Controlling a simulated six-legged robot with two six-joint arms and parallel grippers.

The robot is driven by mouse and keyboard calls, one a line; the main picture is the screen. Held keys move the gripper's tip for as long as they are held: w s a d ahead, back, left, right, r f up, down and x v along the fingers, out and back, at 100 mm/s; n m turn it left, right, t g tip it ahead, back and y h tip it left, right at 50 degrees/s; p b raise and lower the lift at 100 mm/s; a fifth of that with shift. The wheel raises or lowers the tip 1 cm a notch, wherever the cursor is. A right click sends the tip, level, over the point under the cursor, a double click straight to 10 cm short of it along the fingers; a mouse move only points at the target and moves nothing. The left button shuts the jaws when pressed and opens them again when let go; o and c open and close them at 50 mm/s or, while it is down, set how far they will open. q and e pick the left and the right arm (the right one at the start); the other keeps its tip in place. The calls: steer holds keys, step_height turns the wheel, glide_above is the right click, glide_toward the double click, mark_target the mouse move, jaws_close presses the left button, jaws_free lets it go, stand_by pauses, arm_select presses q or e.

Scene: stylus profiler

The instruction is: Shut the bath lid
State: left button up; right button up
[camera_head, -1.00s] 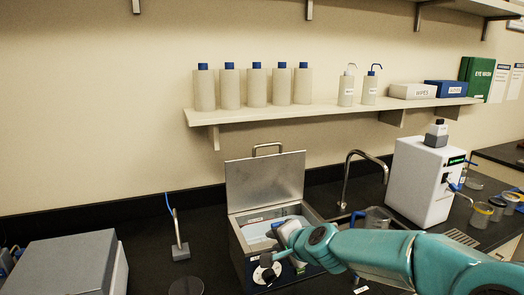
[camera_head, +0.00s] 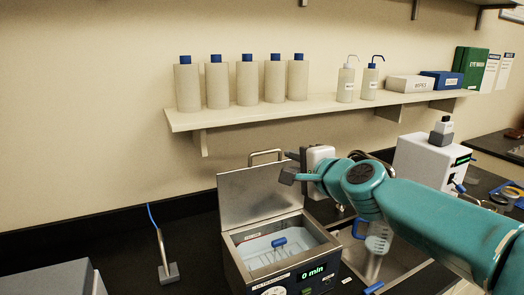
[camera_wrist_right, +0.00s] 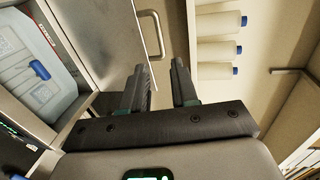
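The bath (camera_head: 290,262) is a metal box with a display reading "0 min". Its metal lid (camera_head: 250,195) stands open, raised at the back edge and tilted slightly back, with a bar handle (camera_head: 266,153) on its top edge. My right gripper (camera_head: 290,170) is beside the lid's upper right corner. In the right wrist view the gripper (camera_wrist_right: 160,72) is open and empty; the lid (camera_wrist_right: 95,35) and handle (camera_wrist_right: 158,35) lie just beyond its fingers. I cannot tell whether a finger touches the lid. My left gripper is not in view.
A blue-handled basket (camera_head: 280,243) sits inside the bath. A shelf (camera_head: 320,115) with bottles (camera_head: 247,82) runs above and behind. A blue-wired stand (camera_head: 168,270) is at the left.

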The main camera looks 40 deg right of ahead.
mark_target(268, 153)
steer(key=x, duration=1.5)
steer(key=shift+s+d+f, duration=0.1)
steer(key=shift+d+f, duration=0.05)
steer(key=shift+d, duration=0.1)
steer(key=shift+w+f, duration=0.1)
steer(key=shift+w, duration=0.1)
steer(key=shift+s, duration=0.35)
steer(key=shift+c, duration=0.3)
steer(key=shift+w, duration=0.1)
jaws_close()
steer(key=shift+w, duration=0.15)
